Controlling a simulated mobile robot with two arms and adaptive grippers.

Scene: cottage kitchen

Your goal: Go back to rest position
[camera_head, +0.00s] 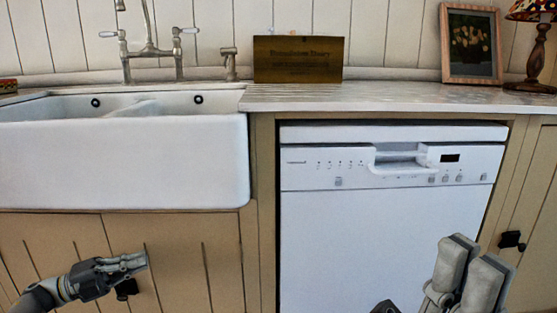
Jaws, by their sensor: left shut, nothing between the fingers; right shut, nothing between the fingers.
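My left gripper (134,262) is at the lower left, in front of the beige cabinet below the sink. Its fingers point to the right and are shut with nothing between them. My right gripper (467,262) is at the lower right, in front of the white dishwasher (380,235). Its two thick grey finger pads point up, and it is shut and empty. A small dark part at the bottom edge, left of the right gripper, is mostly cut off.
The dishwasher door is closed. A white double sink (125,165) with a tap (150,45) is at the left. A wooden box (298,60), a framed picture (471,45) and a lamp (538,50) stand on the worktop (390,97). A dark cabinet latch (511,240) is at the right.

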